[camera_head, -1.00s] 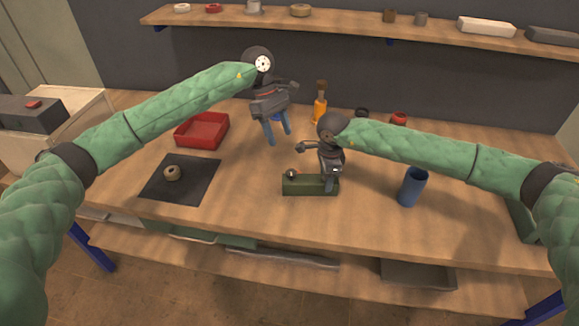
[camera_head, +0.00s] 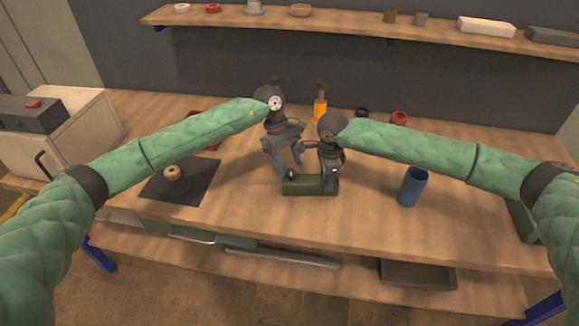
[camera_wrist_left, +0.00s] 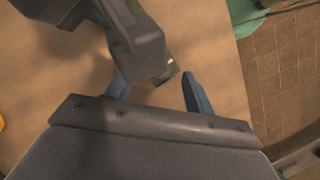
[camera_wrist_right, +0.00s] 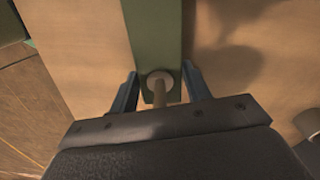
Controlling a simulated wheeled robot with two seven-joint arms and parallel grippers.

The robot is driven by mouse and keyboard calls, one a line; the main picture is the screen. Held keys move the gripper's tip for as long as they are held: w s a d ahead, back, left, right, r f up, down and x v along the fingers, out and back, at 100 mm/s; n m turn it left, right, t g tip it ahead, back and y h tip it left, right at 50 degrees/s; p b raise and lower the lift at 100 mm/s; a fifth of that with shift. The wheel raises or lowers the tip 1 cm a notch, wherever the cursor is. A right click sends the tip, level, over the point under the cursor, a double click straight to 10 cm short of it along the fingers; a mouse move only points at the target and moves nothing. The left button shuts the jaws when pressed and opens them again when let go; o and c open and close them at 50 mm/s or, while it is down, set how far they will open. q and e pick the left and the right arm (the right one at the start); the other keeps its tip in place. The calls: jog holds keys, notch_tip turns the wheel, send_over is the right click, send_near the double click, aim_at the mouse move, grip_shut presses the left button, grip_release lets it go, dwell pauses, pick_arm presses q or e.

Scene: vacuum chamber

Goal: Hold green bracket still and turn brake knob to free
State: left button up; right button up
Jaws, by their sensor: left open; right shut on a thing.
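The green bracket (camera_head: 308,187) is a long low block on the workbench. A small round dark knob (camera_head: 291,173) sits at its left end. My right gripper (camera_head: 330,184) is shut on the bracket near its right end. In the right wrist view its fingers lie on both sides of the bracket (camera_wrist_right: 152,30), near a pale round peg (camera_wrist_right: 159,82). My left gripper (camera_head: 289,170) is open, pointing down at the knob, its fingers around or just above it; I cannot tell if they touch. In the left wrist view my right gripper's grey body hides most of the bracket.
A dark mat (camera_head: 180,180) with a tan ring (camera_head: 173,173) lies left. A red tray (camera_head: 205,144) is partly hidden behind my left arm. A blue cup (camera_head: 413,186) stands right of the bracket. An orange bottle (camera_head: 320,108) stands behind. My two grippers are very close together.

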pick_arm(q)
jog(key=shift+x, duration=0.85)
jog(key=c, duration=1)
